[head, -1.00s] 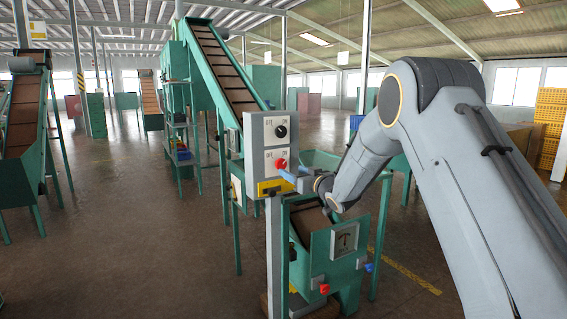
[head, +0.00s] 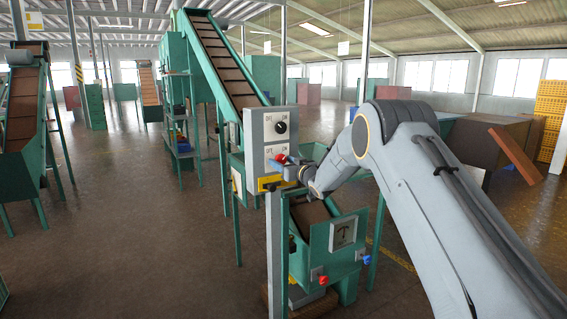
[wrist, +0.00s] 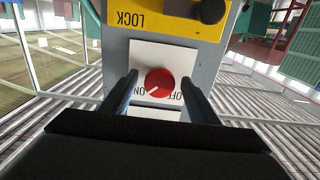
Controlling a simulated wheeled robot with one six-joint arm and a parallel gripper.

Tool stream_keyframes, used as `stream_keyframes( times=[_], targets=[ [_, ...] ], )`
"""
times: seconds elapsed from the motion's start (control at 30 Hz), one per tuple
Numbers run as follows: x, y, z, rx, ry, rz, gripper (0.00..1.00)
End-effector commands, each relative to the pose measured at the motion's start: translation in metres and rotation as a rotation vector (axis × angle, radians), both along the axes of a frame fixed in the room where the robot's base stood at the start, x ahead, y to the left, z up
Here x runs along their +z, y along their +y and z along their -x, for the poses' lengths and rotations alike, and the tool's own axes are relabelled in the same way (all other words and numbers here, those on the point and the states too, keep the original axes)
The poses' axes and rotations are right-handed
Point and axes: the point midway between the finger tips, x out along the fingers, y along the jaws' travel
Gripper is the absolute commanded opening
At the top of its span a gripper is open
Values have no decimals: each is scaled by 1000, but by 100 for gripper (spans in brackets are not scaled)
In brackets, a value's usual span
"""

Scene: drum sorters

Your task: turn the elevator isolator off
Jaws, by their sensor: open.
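A grey control box (head: 255,140) stands on a post. Its red rotary knob (head: 281,158) sits on a white OFF/ON plate. In the wrist view, which is upside down, the red knob (wrist: 160,82) lies between the two fingers of my gripper (wrist: 160,78). A pale mark on the knob appears to point toward ON. My gripper also shows in the head view (head: 286,164), in front of the lower plate and partly covering it. It is open, with a finger on each side of the knob; I cannot tell whether they touch it.
A black knob (head: 281,127) on another OFF/ON plate is above. A yellow LOCK plate (wrist: 180,18) with a dark knob is below. A green hopper (head: 322,245) with red and blue knobs stands just behind the post. A conveyor (head: 222,62) rises behind; open floor lies left.

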Motion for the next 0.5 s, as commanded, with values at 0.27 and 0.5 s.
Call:
stream_keyframes(
  times=[0.27,0.5],
  targets=[
    [0,0,0,0,0,0,18],
    [-1,0,0,0,-7,10,15]
  ],
)
